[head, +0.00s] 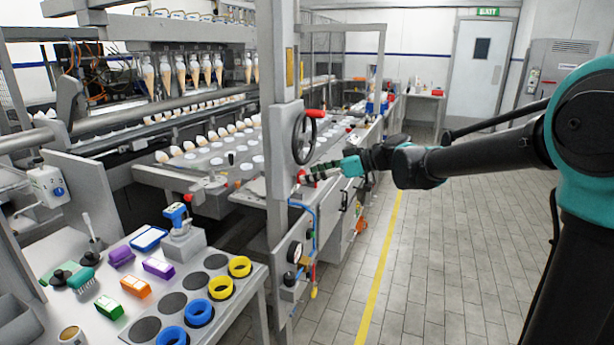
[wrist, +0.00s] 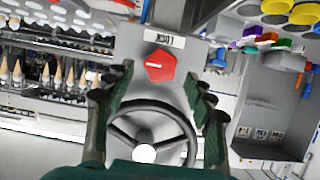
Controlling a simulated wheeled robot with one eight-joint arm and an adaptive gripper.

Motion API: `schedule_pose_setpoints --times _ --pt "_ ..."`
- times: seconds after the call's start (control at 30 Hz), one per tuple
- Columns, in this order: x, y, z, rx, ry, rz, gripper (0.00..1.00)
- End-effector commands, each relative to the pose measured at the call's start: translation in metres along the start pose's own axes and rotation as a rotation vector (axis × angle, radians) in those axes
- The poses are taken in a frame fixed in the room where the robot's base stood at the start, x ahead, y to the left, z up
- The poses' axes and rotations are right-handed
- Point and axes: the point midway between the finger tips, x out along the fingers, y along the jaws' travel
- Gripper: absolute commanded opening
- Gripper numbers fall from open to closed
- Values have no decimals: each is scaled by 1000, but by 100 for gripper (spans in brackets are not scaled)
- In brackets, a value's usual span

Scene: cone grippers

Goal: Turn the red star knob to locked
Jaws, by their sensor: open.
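The red star knob (wrist: 161,66) is on the grey machine post, centred in the wrist view. A short pale mark on its face points left in that view. A white label (wrist: 167,37), seemingly reading LOCK upside down, is above it in the picture. In the head view a small part of the red knob (head: 301,176) shows at the post. My gripper (wrist: 160,73) is open, with one finger on each side of the knob and visible gaps between. In the head view my gripper (head: 318,174) reaches the post from the right.
A black handwheel (head: 304,137) with a red handle (head: 315,113) is on the post close above my gripper. A table (head: 60,315) with coloured items stands front left. The tiled floor on the right is clear.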

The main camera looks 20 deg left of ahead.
Motion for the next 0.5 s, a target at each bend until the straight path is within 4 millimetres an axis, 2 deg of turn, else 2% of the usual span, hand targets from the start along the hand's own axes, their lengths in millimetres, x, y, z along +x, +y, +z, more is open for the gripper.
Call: schedule_pose_setpoints --times 0.1,0.2,0.5 --pt "15 0 0 0 0 -2 55" --pt "21 0 0 1 0 0 55" --pt "25 0 0 1 0 1 55"
